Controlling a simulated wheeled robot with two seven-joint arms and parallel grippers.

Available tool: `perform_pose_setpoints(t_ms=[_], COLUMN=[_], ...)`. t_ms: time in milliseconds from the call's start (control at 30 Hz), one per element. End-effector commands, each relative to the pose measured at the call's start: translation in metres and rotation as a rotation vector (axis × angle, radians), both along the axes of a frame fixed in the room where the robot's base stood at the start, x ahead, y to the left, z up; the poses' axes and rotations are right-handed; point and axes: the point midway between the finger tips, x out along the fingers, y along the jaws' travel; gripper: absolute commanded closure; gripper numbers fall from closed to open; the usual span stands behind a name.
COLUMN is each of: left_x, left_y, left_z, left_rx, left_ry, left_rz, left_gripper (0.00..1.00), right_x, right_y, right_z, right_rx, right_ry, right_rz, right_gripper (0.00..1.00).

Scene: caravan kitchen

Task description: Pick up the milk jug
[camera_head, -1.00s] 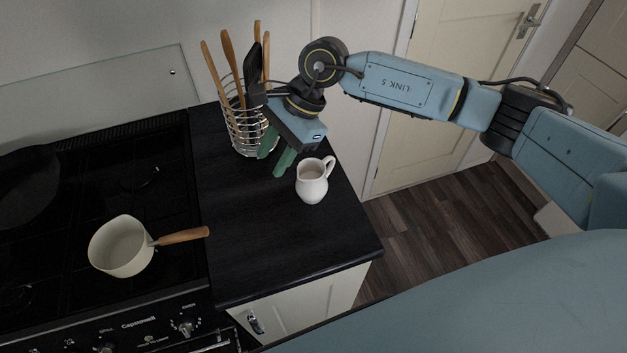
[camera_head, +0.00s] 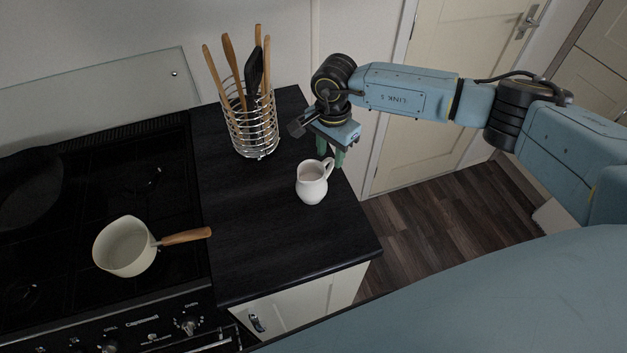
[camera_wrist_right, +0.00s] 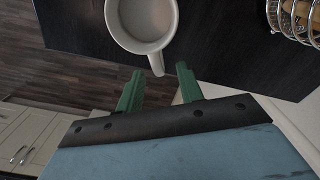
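The white milk jug (camera_head: 312,184) stands upright on the black worktop (camera_head: 275,240) in the head view, its handle toward the back right. In the right wrist view the jug (camera_wrist_right: 141,22) shows from above, its handle pointing down toward the space between the fingertips. My right gripper (camera_head: 336,155) is just behind the jug on its handle side, with green fingers pointing down. In the right wrist view my right gripper (camera_wrist_right: 158,76) is open, one finger on each side of the handle's end. My left gripper is not in view.
A wire utensil holder (camera_head: 252,135) with wooden and black tools stands at the back of the worktop. A cream saucepan (camera_head: 125,247) with a wooden handle sits on the black hob to the left. The worktop in front of the jug is clear.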

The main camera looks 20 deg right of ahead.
Motion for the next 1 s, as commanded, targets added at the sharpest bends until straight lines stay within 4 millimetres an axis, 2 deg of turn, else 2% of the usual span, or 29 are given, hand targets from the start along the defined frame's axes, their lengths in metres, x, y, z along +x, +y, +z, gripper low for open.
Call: perform_pose_setpoints(t_ms=[133,300,567,833,1000], left_x=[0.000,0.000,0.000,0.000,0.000], left_y=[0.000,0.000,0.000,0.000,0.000], left_z=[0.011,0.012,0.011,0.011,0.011], left_rx=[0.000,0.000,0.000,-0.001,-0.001], left_ry=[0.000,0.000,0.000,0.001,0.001], left_rz=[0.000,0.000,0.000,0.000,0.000], left_gripper=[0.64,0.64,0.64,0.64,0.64], right_x=[-0.004,-0.003,-0.002,-0.002,-0.002], right_y=[0.002,0.002,0.001,0.001,0.001], right_z=[-0.022,-0.041,-0.044,-0.043,-0.043], right_rx=[0.000,0.000,0.001,0.001,0.001], right_ry=[0.005,0.002,0.000,0.000,0.000], right_rz=[0.000,-0.001,0.000,-0.001,-0.001], right_gripper=[0.63,0.63,0.63,0.98,1.00])
